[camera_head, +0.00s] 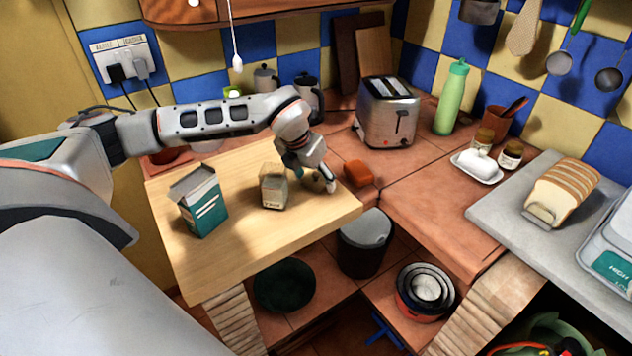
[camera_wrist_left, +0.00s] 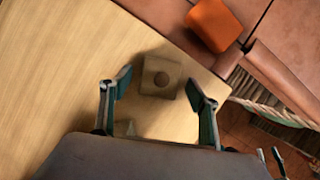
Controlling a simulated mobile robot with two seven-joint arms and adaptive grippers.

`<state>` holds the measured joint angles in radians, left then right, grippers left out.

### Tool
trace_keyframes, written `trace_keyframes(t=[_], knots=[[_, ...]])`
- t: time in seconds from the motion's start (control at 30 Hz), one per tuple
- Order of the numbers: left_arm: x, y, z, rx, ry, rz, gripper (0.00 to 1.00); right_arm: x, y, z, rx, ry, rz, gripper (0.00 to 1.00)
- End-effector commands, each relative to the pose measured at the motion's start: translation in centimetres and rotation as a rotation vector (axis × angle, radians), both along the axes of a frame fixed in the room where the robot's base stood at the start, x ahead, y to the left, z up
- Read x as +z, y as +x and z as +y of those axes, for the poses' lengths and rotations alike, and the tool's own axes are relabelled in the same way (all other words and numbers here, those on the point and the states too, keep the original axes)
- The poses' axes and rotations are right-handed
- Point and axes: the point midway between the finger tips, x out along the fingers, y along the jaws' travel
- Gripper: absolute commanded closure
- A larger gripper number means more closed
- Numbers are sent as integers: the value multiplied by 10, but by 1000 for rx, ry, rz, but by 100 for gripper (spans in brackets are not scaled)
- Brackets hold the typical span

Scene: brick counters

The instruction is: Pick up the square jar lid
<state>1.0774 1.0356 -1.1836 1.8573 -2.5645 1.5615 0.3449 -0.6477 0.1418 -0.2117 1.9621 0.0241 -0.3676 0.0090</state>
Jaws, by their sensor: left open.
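The square jar lid (camera_wrist_left: 160,77) is a small tan square with a round brown knob, lying on the light wooden board near its edge. It shows in the left wrist view, just ahead of and between my fingertips. In the head view my left gripper (camera_head: 316,183) points down at the board's right end and largely hides the lid. My left gripper (camera_wrist_left: 160,92) is open, one finger to each side of the lid, apparently holding nothing. A square jar (camera_head: 273,188) with a label stands on the board left of the gripper. My right gripper is in neither view.
A teal carton (camera_head: 203,205) stands on the wooden board (camera_head: 245,255), left of the jar. An orange block (camera_head: 358,173) lies on the brick counter just beyond the board's edge. A toaster (camera_head: 388,112) stands behind. The board's front is clear.

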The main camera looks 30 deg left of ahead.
Motion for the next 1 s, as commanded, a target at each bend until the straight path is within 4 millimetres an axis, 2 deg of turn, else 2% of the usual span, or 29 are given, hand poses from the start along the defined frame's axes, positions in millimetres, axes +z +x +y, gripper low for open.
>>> trace_keyframes(t=[0.1,0.23,0.27,0.57,0.77,0.87,1.0], knots=[[0,0,0,0,0,0,39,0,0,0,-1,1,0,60],[0,0,0,0,0,0,73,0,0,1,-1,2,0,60],[0,0,0,0,0,0,75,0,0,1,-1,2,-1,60],[1,0,0,0,-1,0,75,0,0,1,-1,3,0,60],[9,0,0,0,-1,-1,75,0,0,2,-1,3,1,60],[21,1,0,0,-1,-4,75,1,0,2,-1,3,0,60],[48,1,0,0,-1,-6,75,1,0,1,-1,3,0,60]])
